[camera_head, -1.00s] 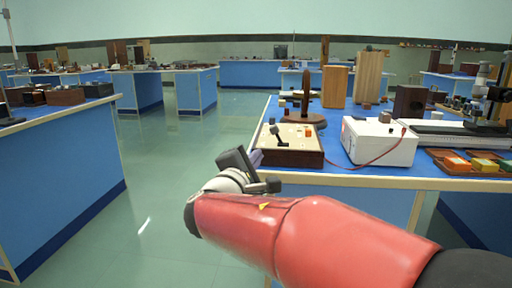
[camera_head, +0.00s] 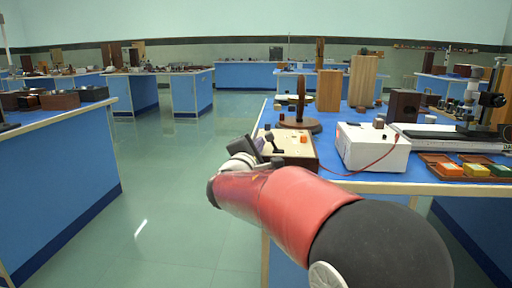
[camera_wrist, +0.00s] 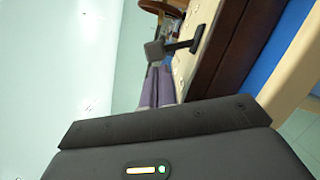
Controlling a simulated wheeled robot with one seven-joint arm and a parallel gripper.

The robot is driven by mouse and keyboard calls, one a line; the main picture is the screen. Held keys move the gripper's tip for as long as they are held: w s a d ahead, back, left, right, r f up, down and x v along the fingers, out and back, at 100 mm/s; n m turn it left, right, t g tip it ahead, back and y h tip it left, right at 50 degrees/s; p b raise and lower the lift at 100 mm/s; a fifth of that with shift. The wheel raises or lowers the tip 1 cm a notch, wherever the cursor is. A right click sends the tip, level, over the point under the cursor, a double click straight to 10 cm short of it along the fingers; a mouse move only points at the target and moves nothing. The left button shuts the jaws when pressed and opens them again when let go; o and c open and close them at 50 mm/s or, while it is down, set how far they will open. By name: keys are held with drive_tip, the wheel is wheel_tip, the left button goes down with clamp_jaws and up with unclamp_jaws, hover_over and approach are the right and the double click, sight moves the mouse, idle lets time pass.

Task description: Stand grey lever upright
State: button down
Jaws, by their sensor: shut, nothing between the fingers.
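The grey lever (camera_head: 269,138) is a dark stick with a blocky knob on the beige top of a brown-sided box (camera_head: 302,152). It leans to the left in the head view, tilted from upright. In the wrist view the lever (camera_wrist: 178,46) juts from the panel with its knob just beyond my fingertips. My gripper (camera_head: 260,144) is at the box's left front edge, close to the lever. Its purple fingers (camera_wrist: 157,86) are shut with nothing between them. I cannot tell whether they touch the lever. My arm hides part of the box's front.
A white box (camera_head: 372,148) with a red cable stands right of the lever box. A brown wooden stand (camera_head: 300,122) is behind it. Trays of coloured blocks (camera_head: 463,168) lie farther right. Open floor (camera_head: 165,195) separates this bench from the left bench (camera_head: 65,165).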

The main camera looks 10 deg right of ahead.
sight(268, 136)
drive_tip(key=shift+d+f+m+b, duration=0.15)
drive_tip(key=shift+m+b, duration=0.25)
drive_tip(key=shift+b, duration=0.35)
drive_tip(key=m+b, duration=0.2)
drive_tip(key=b, duration=0.1)
drive_tip(key=shift+s+d+r+g, duration=0.15)
drive_tip(key=shift+d+r+g, duration=0.15)
drive_tip(key=shift+s+d+r+m+b, duration=0.1)
drive_tip(key=shift+d+r+m+b, duration=0.35)
drive_tip(key=shift+m+b, duration=0.6)
drive_tip(key=shift+s+d+r+m+g, duration=0.1)
drive_tip(key=shift+d+r+m+g, duration=0.05)
drive_tip(key=shift+r+m+g, duration=0.3)
